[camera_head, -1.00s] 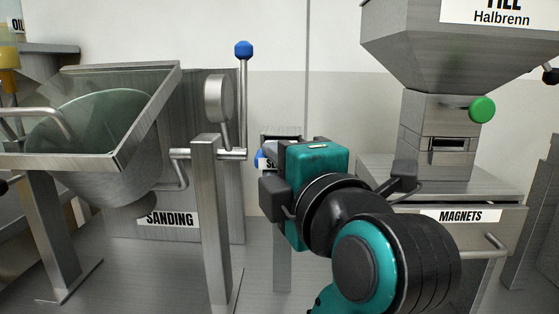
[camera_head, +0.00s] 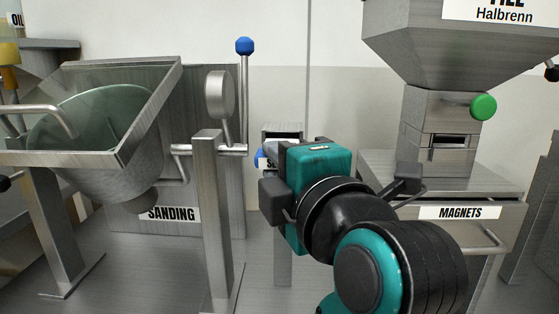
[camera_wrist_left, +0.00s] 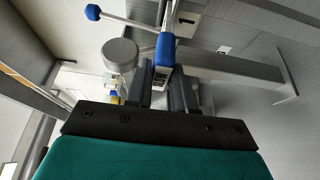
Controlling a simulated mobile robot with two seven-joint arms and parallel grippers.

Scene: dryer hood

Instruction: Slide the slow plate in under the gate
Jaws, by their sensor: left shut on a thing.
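My left gripper (camera_head: 282,160) is in the middle of the head view, its teal body facing me and its fingertips mostly hidden behind it. In the head view a bit of the blue grip (camera_head: 258,157) shows left of the gripper; the label is mostly covered. I take this to be the slow plate. The likely gate is the slotted metal neck (camera_head: 448,140) under the FILL hopper, right of the gripper. My right gripper is not in view.
A green knob (camera_head: 482,107) sticks out from the neck. The MAGNETS drawer (camera_head: 480,234) is below it. Left stand a metal post (camera_head: 210,200), a blue-topped lever (camera_head: 244,46) and the SANDING bowl (camera_head: 110,185). A small metal box-like top (camera_head: 282,130) shows behind my gripper.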

